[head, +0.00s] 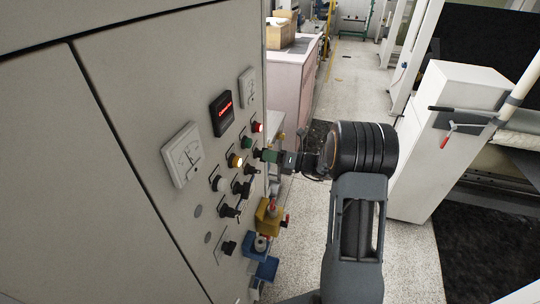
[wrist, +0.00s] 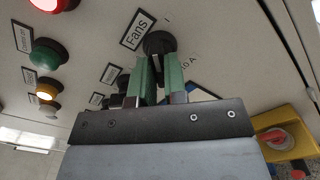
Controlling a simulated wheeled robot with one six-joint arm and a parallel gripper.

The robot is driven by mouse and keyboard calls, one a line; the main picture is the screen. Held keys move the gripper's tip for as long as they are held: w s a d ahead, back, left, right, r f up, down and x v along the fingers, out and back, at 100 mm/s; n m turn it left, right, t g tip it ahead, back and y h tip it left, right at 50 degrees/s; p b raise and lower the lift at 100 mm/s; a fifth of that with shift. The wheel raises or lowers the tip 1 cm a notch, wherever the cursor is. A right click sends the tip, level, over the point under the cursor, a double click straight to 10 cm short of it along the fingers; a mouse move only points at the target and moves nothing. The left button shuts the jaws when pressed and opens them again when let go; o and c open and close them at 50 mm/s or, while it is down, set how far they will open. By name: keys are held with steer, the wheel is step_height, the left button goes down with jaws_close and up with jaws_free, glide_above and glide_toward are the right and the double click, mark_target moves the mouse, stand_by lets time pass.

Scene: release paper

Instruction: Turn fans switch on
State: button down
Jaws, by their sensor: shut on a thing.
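The fans switch is a black rotary knob (wrist: 158,42) on the grey panel, beside a "Fans" label (wrist: 138,29) in the wrist view. My gripper (wrist: 160,72) has its green fingers closed around the knob's front part, which they partly hide. In the head view my gripper (head: 268,155) reaches the panel from the right, just below the red and green lamps. The fingers cover the knob there, so its angle is hard to tell.
The control panel (head: 120,110) carries gauges, a red display (head: 222,113), lamps and several other black switches (head: 230,211) close below my gripper. Open floor (head: 420,265) lies right.

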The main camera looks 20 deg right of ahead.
steer(key=shift+m, duration=0.3)
steer(key=c, duration=1.2)
jaws_free()
steer(key=shift+o, duration=0.2)
steer(key=b+v, duration=0.3)
steer(key=v, duration=1)
steer(key=shift+s+d+b, duration=0.25)
steer(key=shift+d+b, duration=0.1)
steer(key=shift+b, duration=0.05)
